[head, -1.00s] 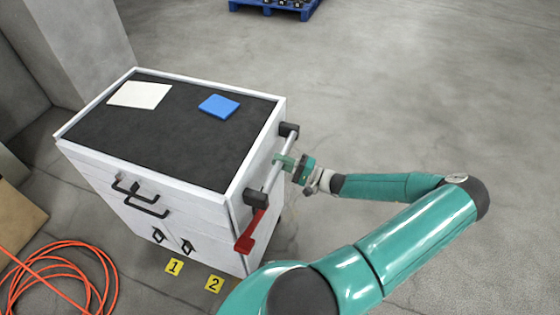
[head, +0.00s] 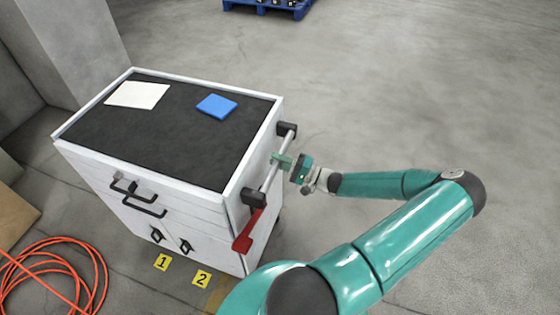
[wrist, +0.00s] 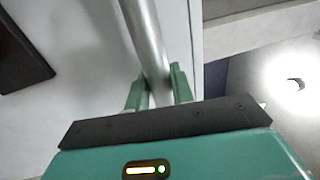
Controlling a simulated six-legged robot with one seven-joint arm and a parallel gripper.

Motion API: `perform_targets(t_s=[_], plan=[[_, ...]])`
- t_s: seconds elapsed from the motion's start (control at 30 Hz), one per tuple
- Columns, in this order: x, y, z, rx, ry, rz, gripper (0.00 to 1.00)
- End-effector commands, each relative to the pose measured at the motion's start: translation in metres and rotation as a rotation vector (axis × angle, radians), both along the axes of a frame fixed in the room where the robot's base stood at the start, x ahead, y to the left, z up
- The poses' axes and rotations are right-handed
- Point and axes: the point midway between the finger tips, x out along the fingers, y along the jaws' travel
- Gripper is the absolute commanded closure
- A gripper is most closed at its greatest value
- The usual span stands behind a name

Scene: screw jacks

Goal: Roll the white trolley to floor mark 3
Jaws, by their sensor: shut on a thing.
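The white trolley (head: 215,215) stands at the left of the head view, with a dark top (head: 170,125), drawers and doors with black handles. A grey handle bar (head: 272,175) runs along its right side between two black mounts. My gripper (head: 283,161) is shut on this handle bar; in the wrist view its green fingers (wrist: 160,88) sit either side of the metal bar (wrist: 142,35). A red lever (head: 247,232) hangs below the bar's near mount. Yellow floor marks 1 (head: 162,262) and 2 (head: 202,279) lie in front of the trolley. Floor mark 3 is not seen.
A white sheet (head: 137,95) and a blue pad (head: 217,106) lie on the trolley top. An orange coiled cable (head: 75,272) lies at the lower left. A concrete pillar (head: 70,50) rises behind left. A blue pallet (head: 270,8) is far back. Floor to the right is clear.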

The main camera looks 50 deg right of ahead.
Motion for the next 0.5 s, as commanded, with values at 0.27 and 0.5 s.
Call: perform_targets(t_s=[0.27,0.5], plan=[[0.0009,-0.0001,0.0001,0.000,-0.001,-0.001,1.00],[0.0002,-0.0004,0.0002,0.000,-0.001,-0.001,0.56]])
